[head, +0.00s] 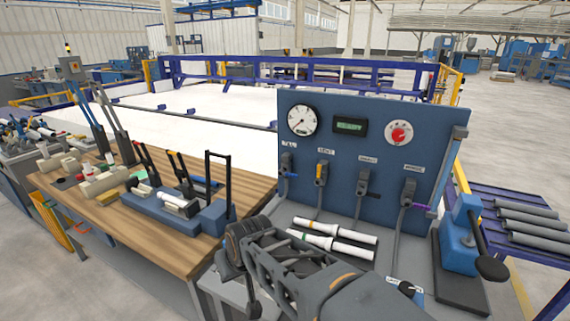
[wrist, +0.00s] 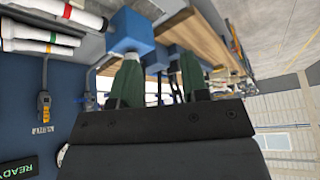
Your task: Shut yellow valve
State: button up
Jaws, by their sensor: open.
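The yellow valve (head: 321,172) is the second from the left on the blue upright panel (head: 350,135). Its small yellow handle appears to lie along the pipe, though it is too small to be certain. What looks like the same valve shows at the left of the wrist view (wrist: 44,103), well to the side of my fingers. My gripper (wrist: 159,68) is open, with nothing between its two green fingers. In the head view my arm reaches in front of the panel's lower left; the gripper is apart from the valve.
Valves with blue (head: 287,172), dark (head: 363,185) and purple (head: 410,190) handles flank it. White pipes (head: 330,238) lie below the panel. A wooden table (head: 125,225) with tall levers stands left. A blue lever device (head: 460,240) stands right.

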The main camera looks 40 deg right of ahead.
jog(key=w+d+r+m+t+h+p, duration=0.1)
jog(key=w+d+t, duration=0.15)
jog(key=w, duration=0.35)
jog(key=w+d+r+m+t, duration=0.1)
jog(key=w+d, duration=0.2)
jog(key=w, duration=0.3)
jog(key=m+h+p, duration=0.3)
jog(key=m+h, duration=0.7)
jog(key=h, duration=0.5)
send_near(318, 169)
jog(key=shift+g, duration=0.45)
jog(key=p+x, duration=0.2)
jog(key=x, duration=0.4)
jog(key=p+x, duration=0.2)
jog(key=x, duration=0.4)
jog(key=shift+w+d+r, duration=0.2)
jog(key=shift+r, duration=0.05)
grip_shut()
